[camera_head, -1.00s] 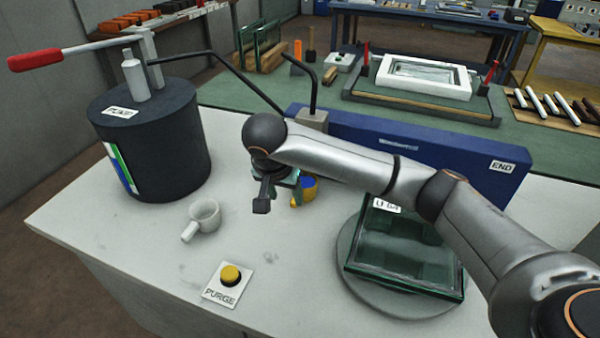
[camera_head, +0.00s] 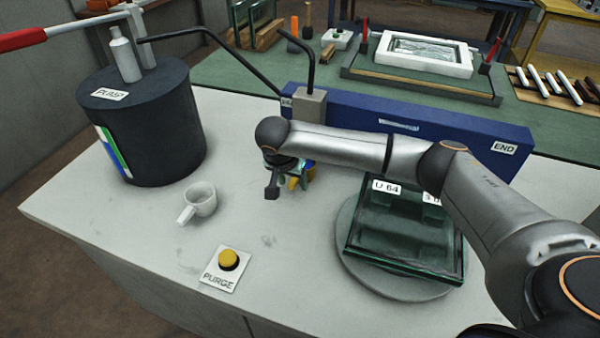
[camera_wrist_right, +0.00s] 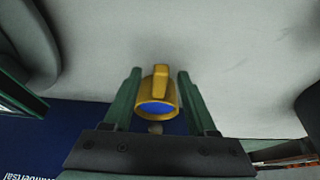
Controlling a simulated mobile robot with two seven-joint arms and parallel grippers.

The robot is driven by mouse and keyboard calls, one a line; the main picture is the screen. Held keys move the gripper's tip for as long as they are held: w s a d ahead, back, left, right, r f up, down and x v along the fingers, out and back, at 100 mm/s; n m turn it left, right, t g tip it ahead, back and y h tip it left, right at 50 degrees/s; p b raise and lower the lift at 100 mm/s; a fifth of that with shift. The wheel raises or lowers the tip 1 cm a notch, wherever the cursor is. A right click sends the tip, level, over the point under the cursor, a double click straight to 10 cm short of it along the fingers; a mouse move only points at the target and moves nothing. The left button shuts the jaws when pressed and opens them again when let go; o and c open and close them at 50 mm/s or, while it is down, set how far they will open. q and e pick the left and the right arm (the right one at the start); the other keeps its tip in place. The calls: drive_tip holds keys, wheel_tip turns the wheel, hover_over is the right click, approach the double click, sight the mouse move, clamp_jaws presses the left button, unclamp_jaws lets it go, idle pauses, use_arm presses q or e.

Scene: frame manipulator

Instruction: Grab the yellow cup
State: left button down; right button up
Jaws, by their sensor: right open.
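The yellow cup (camera_wrist_right: 158,97) shows in the right wrist view, with a blue inside and its handle toward the top of the picture. My right gripper (camera_wrist_right: 160,88) is open, with one green finger on each side of the cup and a small gap visible at each side. In the head view the yellow cup (camera_head: 308,178) is mostly hidden behind my right gripper (camera_head: 284,186), in front of the long blue box. My left gripper is not in view.
A white cup (camera_head: 201,198) and a yellow PURGE button (camera_head: 229,260) are on the white table (camera_head: 130,235) to the left. A black PUMP drum (camera_head: 150,135) stands at the back left. A glass block (camera_head: 405,240) on a round plate is at the right, beneath my arm. The blue box (camera_head: 440,140) runs behind.

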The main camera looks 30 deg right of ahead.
drive_tip(key=shift+x, duration=1.05)
clamp_jaws()
